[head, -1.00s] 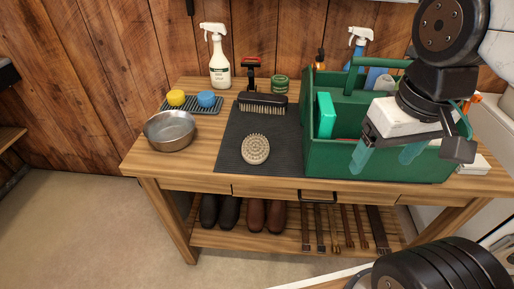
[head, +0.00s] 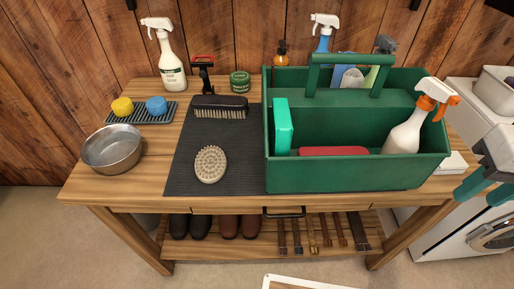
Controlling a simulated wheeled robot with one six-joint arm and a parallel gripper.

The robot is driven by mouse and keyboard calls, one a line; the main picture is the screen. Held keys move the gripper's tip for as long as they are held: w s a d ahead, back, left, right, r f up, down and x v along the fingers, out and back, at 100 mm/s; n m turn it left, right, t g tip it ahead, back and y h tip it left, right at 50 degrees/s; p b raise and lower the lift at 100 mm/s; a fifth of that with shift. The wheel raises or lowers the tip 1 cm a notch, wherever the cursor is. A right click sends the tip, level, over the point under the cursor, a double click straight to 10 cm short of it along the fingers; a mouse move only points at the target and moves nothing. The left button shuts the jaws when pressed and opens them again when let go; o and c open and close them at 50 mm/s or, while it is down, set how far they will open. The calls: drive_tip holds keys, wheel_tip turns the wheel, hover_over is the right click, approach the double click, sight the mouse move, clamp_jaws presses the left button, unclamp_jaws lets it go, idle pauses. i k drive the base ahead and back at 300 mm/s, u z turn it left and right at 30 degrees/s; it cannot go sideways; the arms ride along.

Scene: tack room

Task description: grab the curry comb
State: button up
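An oval, pale beige grooming tool (head: 210,164) with a nubby face lies on the dark ribbed mat (head: 235,178) near the table's front; it looks most like the curry comb, though I cannot be sure. A black brush (head: 220,106) with pale bristles lies behind it on the mat. A flat red item (head: 333,151), only partly visible, lies inside the green tote (head: 360,178). My gripper (head: 485,188) is at the right edge, beyond the table's right end and far from the oval tool. Its teal fingers are apart with nothing seen between them.
The tote stands right of the mat and holds a green box (head: 282,127) and several bottles. A metal bowl (head: 112,148), a sponge tray (head: 142,117) and a spray bottle (head: 165,55) stand left. A washing machine (head: 470,235) is at right. Boots (head: 200,226) sit on the lower shelf.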

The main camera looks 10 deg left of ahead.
sight(210, 163)
drive_tip(key=z, duration=0.05)
drive_tip(key=k, duration=0.6)
drive_tip(key=u, duration=1.1)
drive_tip(key=i, duration=0.5)
drive_tip(key=z, duration=0.05)
